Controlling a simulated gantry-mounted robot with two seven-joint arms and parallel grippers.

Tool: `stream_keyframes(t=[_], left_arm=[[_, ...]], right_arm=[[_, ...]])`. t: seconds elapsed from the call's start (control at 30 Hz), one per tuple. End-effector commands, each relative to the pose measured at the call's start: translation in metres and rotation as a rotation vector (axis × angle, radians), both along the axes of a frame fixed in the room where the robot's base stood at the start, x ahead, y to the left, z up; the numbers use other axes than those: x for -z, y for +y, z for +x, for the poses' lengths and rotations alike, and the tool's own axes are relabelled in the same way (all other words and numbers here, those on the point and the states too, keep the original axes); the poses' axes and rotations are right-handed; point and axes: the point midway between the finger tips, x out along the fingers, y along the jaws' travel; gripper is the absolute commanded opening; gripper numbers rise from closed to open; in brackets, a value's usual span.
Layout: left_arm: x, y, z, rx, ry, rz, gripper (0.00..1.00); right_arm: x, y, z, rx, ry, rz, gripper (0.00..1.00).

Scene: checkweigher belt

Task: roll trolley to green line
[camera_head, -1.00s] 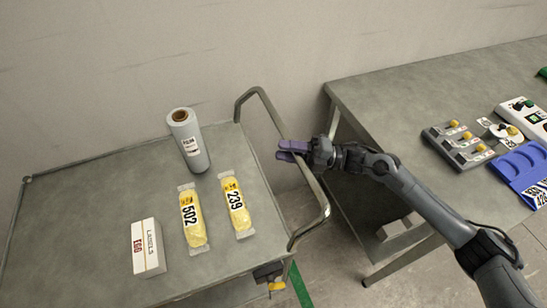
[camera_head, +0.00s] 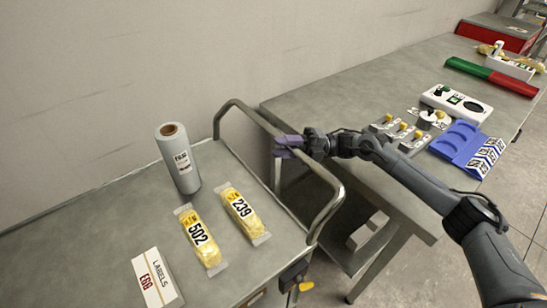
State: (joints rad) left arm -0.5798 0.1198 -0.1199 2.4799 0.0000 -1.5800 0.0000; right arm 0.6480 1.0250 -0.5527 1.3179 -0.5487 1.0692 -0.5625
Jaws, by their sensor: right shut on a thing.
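The grey metal trolley (camera_head: 226,277) fills the lower left of the head view, its tubular push handle (camera_head: 328,214) on the side facing the bench. My right gripper (camera_head: 286,147), with purplish fingers, is shut on the far part of this handle. The trolley's top carries a wrapped roll, two yellow packs and a label box. The green line on the floor is not visible now. My left gripper is not in view.
A grey bench (camera_head: 300,105) stands close beside the handle. It bears a control box (camera_head: 408,138), a blue tray (camera_head: 462,143), a white device (camera_head: 457,103) and a green-and-red bar (camera_head: 490,76). A yellow-tipped lever (camera_head: 304,287) sits below the trolley's edge. A wall runs behind.

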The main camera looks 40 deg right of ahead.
Motion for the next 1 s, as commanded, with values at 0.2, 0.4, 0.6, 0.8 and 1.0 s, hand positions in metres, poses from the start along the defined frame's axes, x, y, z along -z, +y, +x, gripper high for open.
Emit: stream_keyframes(t=[0.2,0.4,0.6,0.8,1.0], left_arm=[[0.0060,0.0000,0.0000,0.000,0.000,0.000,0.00],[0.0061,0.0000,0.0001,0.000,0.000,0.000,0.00],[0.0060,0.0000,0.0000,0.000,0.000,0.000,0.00],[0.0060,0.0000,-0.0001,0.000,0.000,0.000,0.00],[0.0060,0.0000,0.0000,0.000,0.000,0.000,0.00]], right_arm=[[-0.0003,-0.0096,0.0004,-0.001,-0.001,0.000,0.00],[-0.0006,-0.0108,0.0002,-0.002,0.000,0.000,0.00],[-0.0005,-0.0105,0.0000,-0.003,0.000,0.000,0.00],[-0.0003,-0.0103,0.0000,-0.003,0.000,0.000,0.52],[-0.0002,-0.0105,0.0000,-0.002,0.001,0.000,0.52]])
